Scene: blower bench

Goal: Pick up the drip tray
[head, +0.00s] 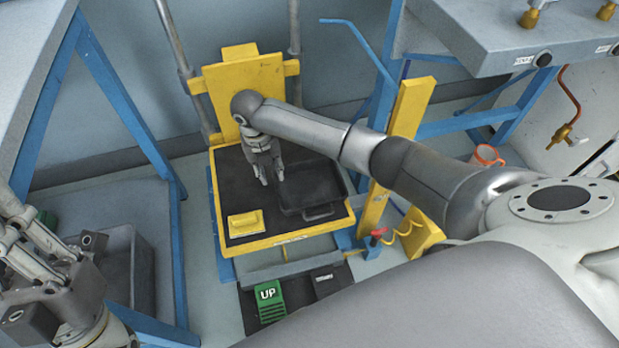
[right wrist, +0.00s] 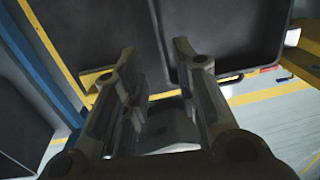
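The drip tray (head: 318,185) is a shallow black tray with a handle at its near edge. It lies on the right part of the dark-topped yellow platform (head: 285,237). My right gripper (head: 270,182) points down just left of the tray, with its fingers apart and nothing seen between them. In the right wrist view the open right gripper (right wrist: 152,52) has one finger overlapping the near left part of the dark tray (right wrist: 230,35); contact cannot be told. My left gripper (head: 35,245) is at the left edge, away from the platform; its finger opening is unclear.
A yellow upright plate (head: 240,85) stands behind, and a yellow post (head: 408,110) stands to the right. A green UP pedal (head: 268,296) is on the floor in front. A grey bin (head: 140,265) stands left.

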